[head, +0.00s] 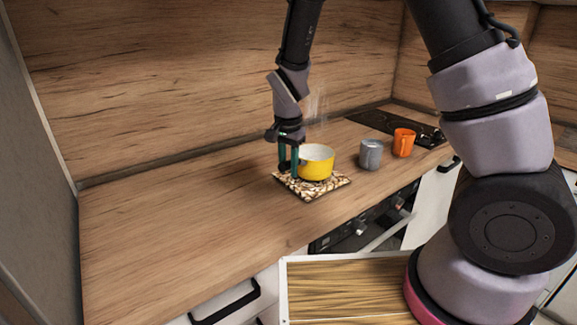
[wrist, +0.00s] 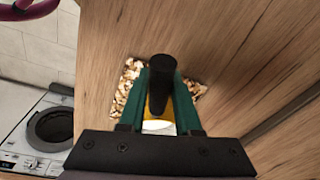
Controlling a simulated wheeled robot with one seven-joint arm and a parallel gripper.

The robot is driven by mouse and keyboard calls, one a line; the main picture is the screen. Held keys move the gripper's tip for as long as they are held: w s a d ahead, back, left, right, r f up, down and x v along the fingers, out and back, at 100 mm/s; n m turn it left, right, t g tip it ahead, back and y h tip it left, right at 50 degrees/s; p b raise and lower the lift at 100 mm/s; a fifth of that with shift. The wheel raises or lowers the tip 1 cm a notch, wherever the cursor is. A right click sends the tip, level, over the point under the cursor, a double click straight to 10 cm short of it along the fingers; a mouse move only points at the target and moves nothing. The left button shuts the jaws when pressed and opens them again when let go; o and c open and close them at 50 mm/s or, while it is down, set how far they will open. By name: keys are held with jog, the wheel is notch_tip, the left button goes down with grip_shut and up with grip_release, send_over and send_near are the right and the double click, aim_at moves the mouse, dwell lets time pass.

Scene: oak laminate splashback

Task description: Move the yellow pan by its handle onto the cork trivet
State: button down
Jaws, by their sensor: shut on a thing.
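The yellow pan (head: 320,172), with a pale inside, is upright over the cork trivet (head: 302,190). I cannot tell for sure whether its base touches the trivet. The trivet is a mottled brown and cream square on the counter, and its edges show in the wrist view (wrist: 128,82) on both sides of my fingers. My gripper (head: 289,172) points down at the pan's left side, its green fingers shut on the black handle (wrist: 160,86). The handle is mostly hidden by the fingers in the head view. Only a sliver of the pan (wrist: 158,126) shows in the wrist view.
A grey mug (head: 370,154) and an orange mug (head: 404,142) stand to the right of the pan. A black hob (head: 372,119) lies behind them. The wooden counter (head: 170,215) is clear to the left. The splashback (head: 200,80) rises behind.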

jog(key=shift+f, duration=0.45)
dwell(0.4)
jog(key=c, duration=0.5)
grip_release()
jog(key=shift+s+a, duration=0.7)
jog(key=shift+s, duration=0.25)
jog(key=shift+s+a, duration=0.65)
jog(key=shift+s, duration=0.3)
jog(key=shift+s+a, duration=0.7)
jog(key=shift+s, duration=0.25)
jog(key=shift+r, duration=0.15)
notch_tip(320, 180, up, 7)
jog(key=shift+f, duration=0.15)
